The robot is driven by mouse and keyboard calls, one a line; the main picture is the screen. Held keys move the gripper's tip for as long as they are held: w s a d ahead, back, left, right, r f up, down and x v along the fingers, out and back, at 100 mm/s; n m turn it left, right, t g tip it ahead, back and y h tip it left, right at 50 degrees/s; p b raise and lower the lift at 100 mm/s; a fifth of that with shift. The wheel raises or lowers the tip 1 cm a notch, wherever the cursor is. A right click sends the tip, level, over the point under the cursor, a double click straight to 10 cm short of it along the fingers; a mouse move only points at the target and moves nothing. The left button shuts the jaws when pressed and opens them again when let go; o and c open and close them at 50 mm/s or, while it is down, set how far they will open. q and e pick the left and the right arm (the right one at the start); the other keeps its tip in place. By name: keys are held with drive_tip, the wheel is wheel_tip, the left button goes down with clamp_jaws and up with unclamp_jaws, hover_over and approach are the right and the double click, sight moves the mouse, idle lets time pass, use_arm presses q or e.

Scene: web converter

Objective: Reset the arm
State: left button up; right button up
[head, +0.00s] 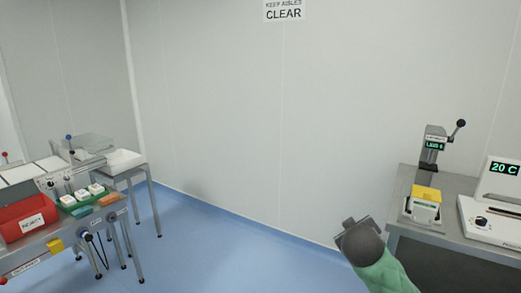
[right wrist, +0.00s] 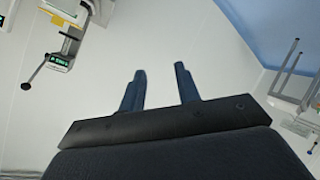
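My right arm, in a green sleeve, reaches up from the bottom right of the head view. Its gripper (head: 350,226) is raised in front of the white wall, to the left of the right-hand bench. In the right wrist view the two dark fingers of this gripper (right wrist: 161,72) stand apart with nothing between them. My left arm and left gripper are not in view.
A steel bench (head: 455,228) at right holds a lever press (head: 433,148), a yellow-topped white block (head: 425,203) and a device reading 20 C (head: 495,210). At left, a conveyor table bears a red REJECT bin (head: 25,217). Blue floor (head: 220,250) between is clear.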

drive_tip(key=s+a+f+m+g+y, duration=0.1)
drive_tip(key=s+a+f+g, duration=0.2)
drive_tip(key=s+f, duration=0.8)
drive_tip(key=s+a+f+m+g+y, duration=0.1)
drive_tip(key=s+a+f, duration=0.4)
drive_tip(key=s+f, duration=0.7)
drive_tip(key=s+a+f+g+y, duration=0.3)
drive_tip(key=s+f+g, duration=0.3)
drive_tip(key=s+f, duration=0.5)
drive_tip(key=s+a, duration=0.1)
drive_tip(key=s, duration=0.6)
drive_tip(key=shift+s+f+m, duration=0.2)
drive_tip(key=shift+s+m, duration=0.15)
drive_tip(key=shift+m, duration=0.05)
